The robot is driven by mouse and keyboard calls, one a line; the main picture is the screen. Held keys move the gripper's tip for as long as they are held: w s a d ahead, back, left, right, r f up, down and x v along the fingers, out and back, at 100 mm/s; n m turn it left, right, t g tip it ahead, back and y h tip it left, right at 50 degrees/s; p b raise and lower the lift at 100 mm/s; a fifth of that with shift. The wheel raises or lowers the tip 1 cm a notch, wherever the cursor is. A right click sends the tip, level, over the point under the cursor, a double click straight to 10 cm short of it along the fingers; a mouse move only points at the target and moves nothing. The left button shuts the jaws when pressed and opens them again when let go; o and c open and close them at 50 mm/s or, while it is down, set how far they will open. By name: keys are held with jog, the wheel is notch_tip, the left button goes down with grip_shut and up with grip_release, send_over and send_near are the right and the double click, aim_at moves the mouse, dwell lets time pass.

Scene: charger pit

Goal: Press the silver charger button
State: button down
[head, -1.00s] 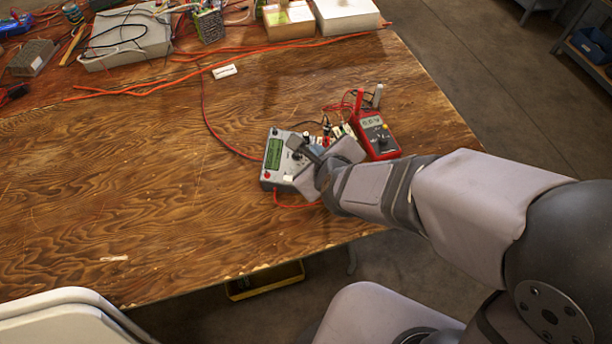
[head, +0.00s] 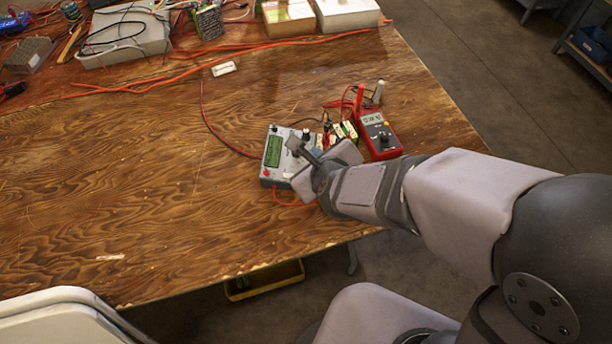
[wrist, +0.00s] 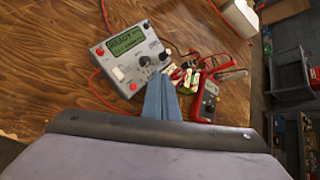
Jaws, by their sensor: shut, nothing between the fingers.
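The charger (head: 269,172) is a grey box with a green display, lying near the table's front right. In the wrist view the charger (wrist: 110,72) shows lit text, dark knobs, red round parts and a small pale rectangular key (wrist: 118,73). I cannot tell surely which part is the silver button. My gripper (head: 296,145) is over the charger's right part and hides some of its face. In the wrist view my gripper (wrist: 160,82) is shut and empty, its blue-grey fingertips just below the knobs. Contact with the panel cannot be told.
A red multimeter (head: 378,135) stands right of the charger, with leads and small pale-and-green parts (wrist: 187,80) between them. A red wire (head: 215,130) curves to the charger. Boxes and orange cables lie at the back. The table's left and middle are mostly clear.

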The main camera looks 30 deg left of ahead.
jog(key=shift+s+a+f+b, duration=0.1)
jog(key=shift+a+f+b, duration=0.1)
jog(key=shift+f+b, duration=0.75)
jog(key=shift+s+a+f+b, duration=0.1)
jog(key=shift+a+f+b, duration=0.1)
jog(key=shift+f+b, duration=0.75)
jog(key=shift+a+f+b, duration=0.2)
jog(key=shift+f+b, duration=0.3)
jog(key=shift+f, duration=0.8)
jog(key=shift+s+a+f+b, duration=0.1)
jog(key=shift+f+b, duration=0.7)
jog(key=shift+b, duration=0.1)
dwell(0.5)
jog(key=shift+r+p, duration=0.55)
jog(key=shift+r, duration=0.2)
jog(key=shift+w+d+r+p, duration=0.1)
jog(key=shift+d+r+p, duration=0.1)
jog(key=shift+r+p, duration=0.55)
jog(key=shift+w+d+r+p, duration=0.1)
jog(key=shift+d+r+p, duration=0.1)
jog(key=shift+r+p, duration=0.55)
jog(key=shift+w+d+r+p, duration=0.15)
jog(key=shift+r+p, duration=0.3)
jog(key=shift+r, duration=0.55)
jog(key=shift+s, duration=0.1)
